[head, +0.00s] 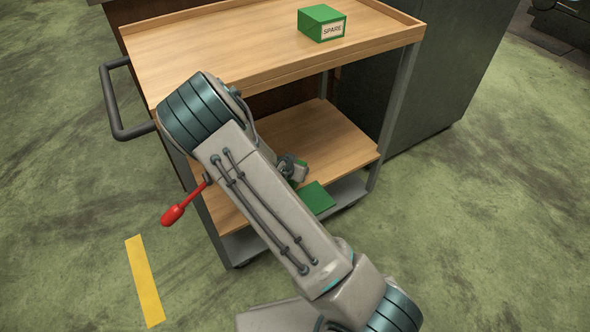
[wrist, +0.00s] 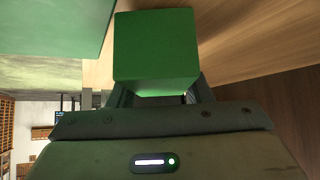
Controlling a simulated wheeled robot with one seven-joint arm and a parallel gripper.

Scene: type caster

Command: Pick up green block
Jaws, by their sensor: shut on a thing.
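A green block (wrist: 155,48) sits between the two fingers of my gripper (wrist: 159,90) in the wrist view, and the gripper is shut on it. Wood lies behind and to the right of the block. In the head view my gripper (head: 292,168) is over the lower shelf of the cart, largely hidden behind my arm. I cannot tell whether the held block touches the shelf. A second green box with a SPARE label (head: 322,23) stands on the cart's top.
A flat green surface (head: 315,198) lies on the lower shelf (head: 330,135), partly behind my arm. The cart's top (head: 215,45) has a raised rim and is mostly clear. A red-handled lever (head: 174,214) sticks out at the left. A dark cabinet stands at right.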

